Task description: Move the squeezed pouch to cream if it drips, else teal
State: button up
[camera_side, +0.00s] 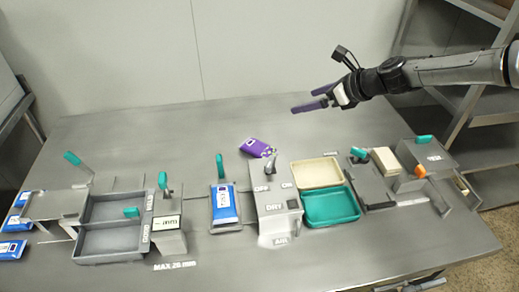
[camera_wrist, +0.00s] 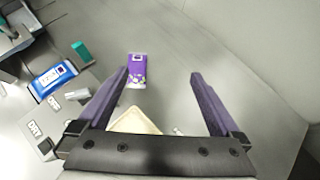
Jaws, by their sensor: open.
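A purple pouch (camera_side: 257,147) lies flat on the bench behind the OFF/ON box; the wrist view shows it too (camera_wrist: 137,68). A blue-and-white pouch (camera_side: 225,205) lies on a plate left of that box; it also shows in the wrist view (camera_wrist: 52,79). I cannot tell which pouch is the squeezed one, and I see no drips. The cream tray (camera_side: 318,172) and teal tray (camera_side: 331,206) stand right of the box, cream behind teal. Both look empty. My gripper (camera_side: 306,99) is open and empty, raised above the bench's back part.
The grey OFF/ON box (camera_side: 275,208) has a DRY label and a lever. Left are a grey two-part tray (camera_side: 104,226), levers and more blue pouches (camera_side: 12,249). Right are a dark plate (camera_side: 368,183) and an orange-knobbed box (camera_side: 424,160). The bench's back is clear.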

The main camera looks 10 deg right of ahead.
jog(key=g, duration=0.2)
send_near(262, 148)
jog(key=x, duration=0.3)
jog(key=shift+d, duration=0.1)
jog(key=shift+x, duration=3.1)
jog(key=shift+c, duration=0.2)
